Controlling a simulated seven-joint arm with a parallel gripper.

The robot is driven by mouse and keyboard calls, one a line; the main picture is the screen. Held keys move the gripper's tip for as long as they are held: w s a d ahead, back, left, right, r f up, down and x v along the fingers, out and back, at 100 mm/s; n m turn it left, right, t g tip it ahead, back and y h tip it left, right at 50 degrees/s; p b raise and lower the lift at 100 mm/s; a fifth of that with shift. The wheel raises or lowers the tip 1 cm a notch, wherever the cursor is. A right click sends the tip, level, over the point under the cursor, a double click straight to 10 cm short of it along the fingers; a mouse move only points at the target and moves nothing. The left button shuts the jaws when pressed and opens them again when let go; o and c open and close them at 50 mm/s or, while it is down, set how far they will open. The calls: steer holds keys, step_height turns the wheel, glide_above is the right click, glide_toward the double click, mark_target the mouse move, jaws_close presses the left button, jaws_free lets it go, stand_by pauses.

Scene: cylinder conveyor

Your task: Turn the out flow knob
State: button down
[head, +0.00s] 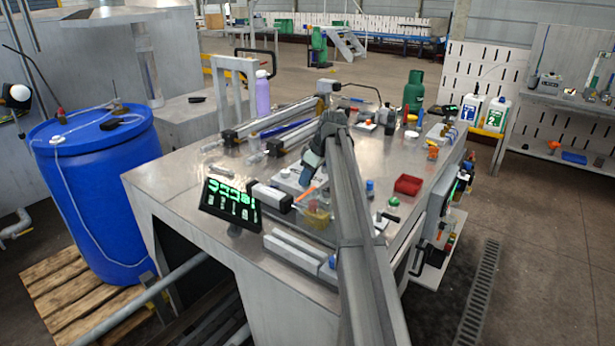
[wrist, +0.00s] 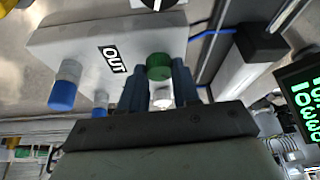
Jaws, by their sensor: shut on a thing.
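A green knob (wrist: 159,66) with a pale lower part stands at the edge of a white box (wrist: 80,38), right beside a black OUT label (wrist: 112,60). My gripper (wrist: 159,72) has its two blue-grey fingers on either side of this knob and is shut on it. In the head view my gripper (head: 309,172) points down at the pale box on the steel bench; the green knob cannot be made out there.
Two blue-tipped knobs (wrist: 62,95) stick out of the same box. A display with green digits (head: 230,203) stands at the bench's front left. A red bin (head: 408,185) and small bottles lie to the right. A blue barrel (head: 95,195) stands left of the bench.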

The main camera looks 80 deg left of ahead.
steer(key=shift+n+g+h, duration=0.3)
steer(key=shift+n, duration=0.5)
steer(key=c, duration=0.8)
jaws_free()
steer(key=v, duration=1.4)
steer(key=shift+f, duration=0.1)
